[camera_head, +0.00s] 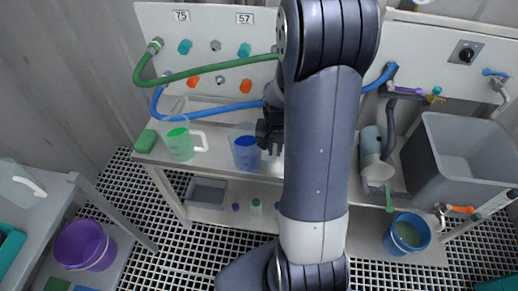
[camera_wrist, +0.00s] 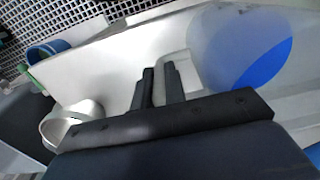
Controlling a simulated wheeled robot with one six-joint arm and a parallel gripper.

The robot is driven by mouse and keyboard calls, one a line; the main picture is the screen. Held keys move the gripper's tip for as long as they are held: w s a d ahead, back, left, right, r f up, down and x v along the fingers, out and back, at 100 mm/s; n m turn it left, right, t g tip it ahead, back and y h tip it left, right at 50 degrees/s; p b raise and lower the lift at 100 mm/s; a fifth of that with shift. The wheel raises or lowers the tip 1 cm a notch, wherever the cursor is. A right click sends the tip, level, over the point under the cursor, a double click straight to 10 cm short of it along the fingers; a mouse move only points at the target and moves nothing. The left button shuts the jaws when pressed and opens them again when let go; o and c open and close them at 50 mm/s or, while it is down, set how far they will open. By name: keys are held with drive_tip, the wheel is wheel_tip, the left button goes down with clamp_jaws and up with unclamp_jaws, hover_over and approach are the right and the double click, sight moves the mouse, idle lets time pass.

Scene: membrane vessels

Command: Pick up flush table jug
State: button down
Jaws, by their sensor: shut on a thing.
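A clear jug with blue liquid (camera_head: 246,153) stands on the white bench left of my arm. It fills the upper right of the wrist view (camera_wrist: 245,45), its white handle (camera_wrist: 188,62) facing my fingers. My gripper (camera_head: 270,140) is beside the jug on its handle side; in the wrist view its two dark fingers (camera_wrist: 160,76) are close together at the handle, shut on it. The jug looks upright; whether its base touches the bench cannot be told. A second clear jug with green liquid (camera_head: 180,144) stands farther left. The frames do not show which jug the task names.
A green block (camera_head: 146,141) lies at the bench's left end. Green and blue hoses (camera_head: 205,109) run along the back panel. A blue bucket (camera_head: 407,234) stands on the lower right.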

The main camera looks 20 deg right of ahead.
wheel_tip(320, 180, up, 10)
drive_tip(key=shift+r, duration=0.1)
idle(0.4)
